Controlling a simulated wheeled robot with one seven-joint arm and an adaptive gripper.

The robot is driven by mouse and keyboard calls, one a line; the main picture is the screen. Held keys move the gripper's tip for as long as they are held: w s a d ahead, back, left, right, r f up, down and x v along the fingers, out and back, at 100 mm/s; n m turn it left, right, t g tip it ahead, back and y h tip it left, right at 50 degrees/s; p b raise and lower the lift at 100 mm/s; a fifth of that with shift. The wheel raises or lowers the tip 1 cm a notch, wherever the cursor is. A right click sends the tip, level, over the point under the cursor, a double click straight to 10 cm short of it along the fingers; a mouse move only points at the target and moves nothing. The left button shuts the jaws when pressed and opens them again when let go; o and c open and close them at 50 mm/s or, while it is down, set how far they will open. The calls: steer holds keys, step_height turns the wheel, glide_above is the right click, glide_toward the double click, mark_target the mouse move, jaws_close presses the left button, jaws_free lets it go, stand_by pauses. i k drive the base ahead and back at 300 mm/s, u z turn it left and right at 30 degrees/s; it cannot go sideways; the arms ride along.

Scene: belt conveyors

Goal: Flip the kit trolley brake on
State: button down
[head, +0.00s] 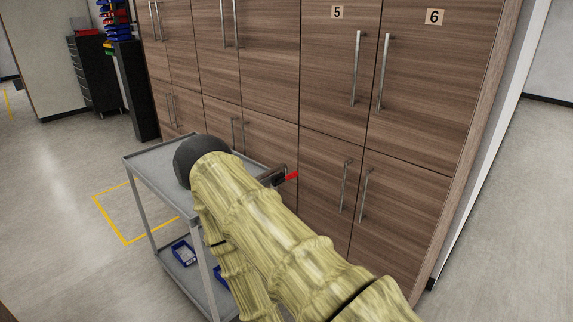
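The kit trolley (150,160) is a grey cart with an upper and a lower shelf. It stands in front of wooden cabinets, and my arm in its yellowish cover hides much of its right side. A small red lever (291,176) sticks out to the right from a dark grey part (273,177) near the trolley's right end, just past my arm. It looks like the brake lever, but its base is partly hidden. My gripper cannot be made out; my arm's sleeve and dark rounded joint cover that area. I cannot tell whether anything touches the lever.
Blue bins (183,252) sit on the trolley's lower shelf. Tall wooden cabinets (330,110) with metal handles stand close behind the trolley. Yellow tape (110,222) marks the floor at left, which is clear. A dark drawer cabinet (93,72) stands at the back left.

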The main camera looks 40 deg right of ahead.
mark_target(290, 177)
steer(key=i, duration=0.55)
steer(key=z, duration=0.85)
